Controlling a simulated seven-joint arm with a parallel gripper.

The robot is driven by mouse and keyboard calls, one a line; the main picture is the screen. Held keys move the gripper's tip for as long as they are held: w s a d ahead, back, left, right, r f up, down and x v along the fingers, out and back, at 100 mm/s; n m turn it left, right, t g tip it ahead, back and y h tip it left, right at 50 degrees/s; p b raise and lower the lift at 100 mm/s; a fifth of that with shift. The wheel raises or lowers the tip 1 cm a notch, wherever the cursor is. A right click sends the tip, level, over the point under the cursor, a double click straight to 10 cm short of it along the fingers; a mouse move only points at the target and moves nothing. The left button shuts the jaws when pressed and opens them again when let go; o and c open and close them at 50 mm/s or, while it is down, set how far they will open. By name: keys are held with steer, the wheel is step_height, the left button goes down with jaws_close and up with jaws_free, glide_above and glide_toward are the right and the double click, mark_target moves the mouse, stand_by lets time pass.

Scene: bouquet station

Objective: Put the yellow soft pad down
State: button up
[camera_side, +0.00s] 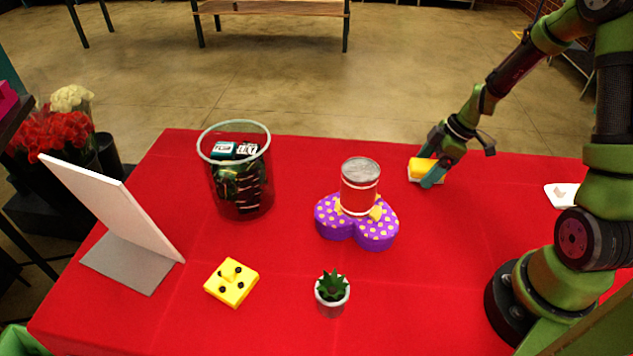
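The yellow soft pad (421,166) is a small block with a yellow top and a pale lower layer, at the right of the red table, behind the purple box. My gripper (434,168) reaches down over its right end. The near finger lies against the front of the pad and hides part of it, and the far finger is mostly hidden behind. The gripper appears shut on the pad. The pad is at or very close to the table surface; I cannot tell whether it touches.
On the red table (430,290) stand a glass jar (233,128) of dark packets, a purple dotted box (372,236) under a red-and-white can (359,190), a potted succulent (332,291), a yellow block with black knobs (231,282) and a white panel (115,205). A white item (562,195) lies right.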

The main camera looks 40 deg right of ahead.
steer(key=v, duration=1.2)
steer(key=s+a+r+m+t, duration=0.2)
steer(key=s+a+r+m, duration=0.2)
steer(key=a, duration=0.5)
steer(key=s+a+r+m+t+h, duration=0.1)
steer(key=s+a+r+m, duration=0.3)
steer(key=a+r+m, duration=0.5)
steer(key=shift+a+t, duration=0.5)
steer(key=shift+a, duration=0.35)
